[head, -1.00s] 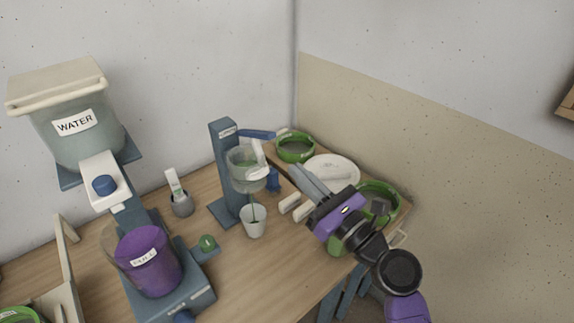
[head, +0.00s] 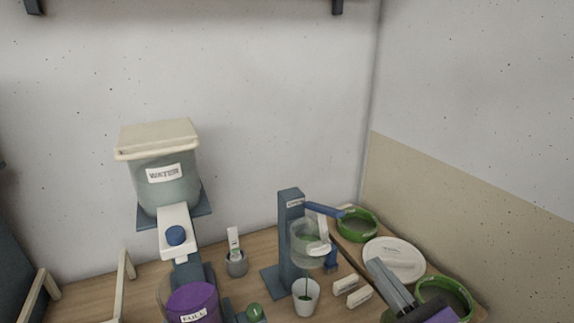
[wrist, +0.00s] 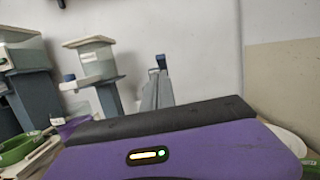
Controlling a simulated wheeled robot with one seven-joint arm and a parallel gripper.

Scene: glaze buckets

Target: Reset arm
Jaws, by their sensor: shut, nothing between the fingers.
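My gripper (head: 377,266) is at the lower right of the head view. Its grey fingers are shut with nothing between them and point up and left, over the bench near a white round lid. Its purple body is cut off by the bottom edge. The rest of my arm is out of the head view.
A WATER bucket (head: 165,180), a purple FULL bucket (head: 192,301), a blue stand (head: 291,235) with a clear vessel, and a white cup (head: 306,299) stand left of my gripper. The white lid (head: 394,257), green-rimmed buckets (head: 357,225) and two pale blocks (head: 346,284) are close to it.

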